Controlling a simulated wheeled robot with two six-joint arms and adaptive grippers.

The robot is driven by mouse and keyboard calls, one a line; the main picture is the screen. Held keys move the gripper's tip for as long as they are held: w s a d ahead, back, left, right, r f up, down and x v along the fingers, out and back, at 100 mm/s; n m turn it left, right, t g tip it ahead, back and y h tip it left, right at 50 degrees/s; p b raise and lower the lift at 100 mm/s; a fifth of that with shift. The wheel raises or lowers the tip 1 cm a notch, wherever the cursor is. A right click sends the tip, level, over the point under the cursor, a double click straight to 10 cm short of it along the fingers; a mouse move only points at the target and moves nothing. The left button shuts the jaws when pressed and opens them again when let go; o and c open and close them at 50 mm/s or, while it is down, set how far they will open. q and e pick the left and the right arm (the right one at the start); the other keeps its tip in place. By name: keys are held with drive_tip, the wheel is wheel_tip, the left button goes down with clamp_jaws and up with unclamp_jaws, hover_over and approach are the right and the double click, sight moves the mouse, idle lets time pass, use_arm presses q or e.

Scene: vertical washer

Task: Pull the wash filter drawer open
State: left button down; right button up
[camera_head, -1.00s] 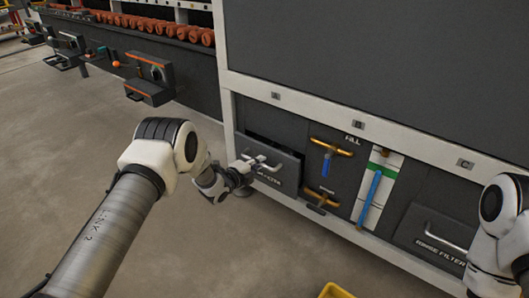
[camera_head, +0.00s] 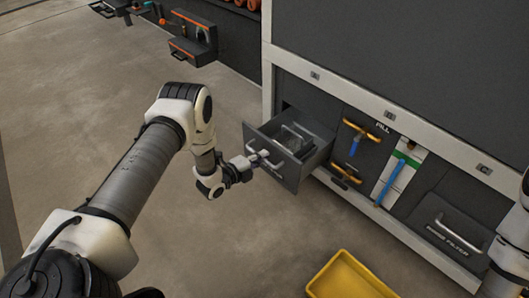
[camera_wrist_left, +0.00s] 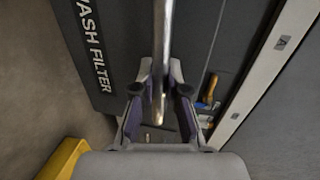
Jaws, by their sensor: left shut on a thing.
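The wash filter drawer (camera_head: 296,147) is a dark grey box at the left end of the washer's lower panel. It stands well out of its bay, and its inside shows from above. My left gripper (camera_head: 262,161) is at the drawer's front, shut on the metal handle. In the left wrist view the handle (camera_wrist_left: 162,45) runs between the two fingers of the gripper (camera_wrist_left: 160,98), beside the drawer front (camera_wrist_left: 110,95) lettered "WASH FILTER". Part of the handle is hidden by the fingers. My right arm shows at the right edge; its gripper is out of view.
The rinse filter drawer (camera_head: 440,228) is shut at the right. Yellow-handled valves (camera_head: 367,130) and a blue bar (camera_head: 391,183) sit between the drawers. A yellow bin (camera_head: 347,276) stands on the floor in front. The floor left of the drawer is clear.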

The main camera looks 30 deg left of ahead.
use_arm(q)
drive_tip(key=c, duration=1.2)
unclamp_jaws()
drive_tip(key=v, duration=1.2)
